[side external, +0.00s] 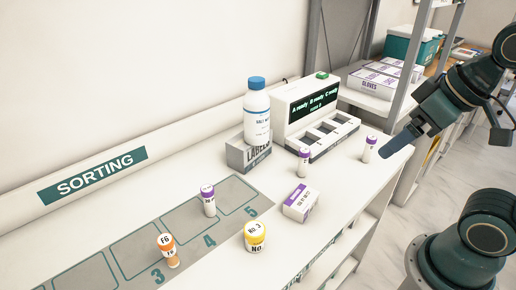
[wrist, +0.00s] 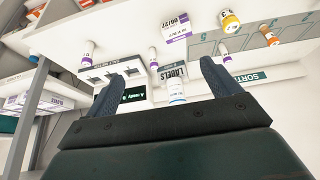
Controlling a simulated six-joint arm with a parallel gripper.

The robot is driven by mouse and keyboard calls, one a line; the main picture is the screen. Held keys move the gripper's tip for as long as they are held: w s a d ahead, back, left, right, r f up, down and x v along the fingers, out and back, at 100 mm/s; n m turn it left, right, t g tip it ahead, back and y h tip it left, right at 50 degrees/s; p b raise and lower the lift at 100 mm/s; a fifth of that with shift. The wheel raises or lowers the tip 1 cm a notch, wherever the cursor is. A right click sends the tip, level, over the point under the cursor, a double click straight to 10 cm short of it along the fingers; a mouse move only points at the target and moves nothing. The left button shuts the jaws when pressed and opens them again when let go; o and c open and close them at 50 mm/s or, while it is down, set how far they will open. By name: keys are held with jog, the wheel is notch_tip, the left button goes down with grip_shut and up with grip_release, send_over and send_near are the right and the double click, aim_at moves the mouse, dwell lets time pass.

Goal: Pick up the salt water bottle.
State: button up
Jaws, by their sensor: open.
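The salt water bottle (side external: 257,117) is white with a blue cap and a printed label. It is upright and appears to stand on a grey box marked LABELS (side external: 238,152), by the back wall. In the wrist view the bottle (wrist: 176,92) shows upside down, partly hidden at its lower edge by my gripper's body. My gripper (side external: 396,144) is open and empty, to the right of the bottle and well apart from it, above the table's right end. In the wrist view the fingers of my gripper (wrist: 162,69) are spread to either side of the bottle's image.
A device with a lit screen (side external: 313,107) and slots stands right of the bottle. Purple-capped vials (side external: 304,160) (side external: 370,148), a purple-and-white carton (side external: 301,203) and a yellow-capped jar (side external: 255,237) stand on the table (side external: 225,270). Vials stand on the numbered sorting mat (side external: 120,262). A shelf with glove boxes (side external: 377,85) is behind.

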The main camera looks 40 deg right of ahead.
notch_tip(320, 180, up, 8)
jog(key=n+g+y, duration=0.2)
jog(key=n+y, duration=0.1)
jog(key=n, duration=0.6)
send_over(260, 79)
jog(key=s+d, duration=0.2)
jog(key=d, duration=0.1)
jog(key=shift+s+a, duration=0.15)
jog(key=shift+x, duration=4.35)
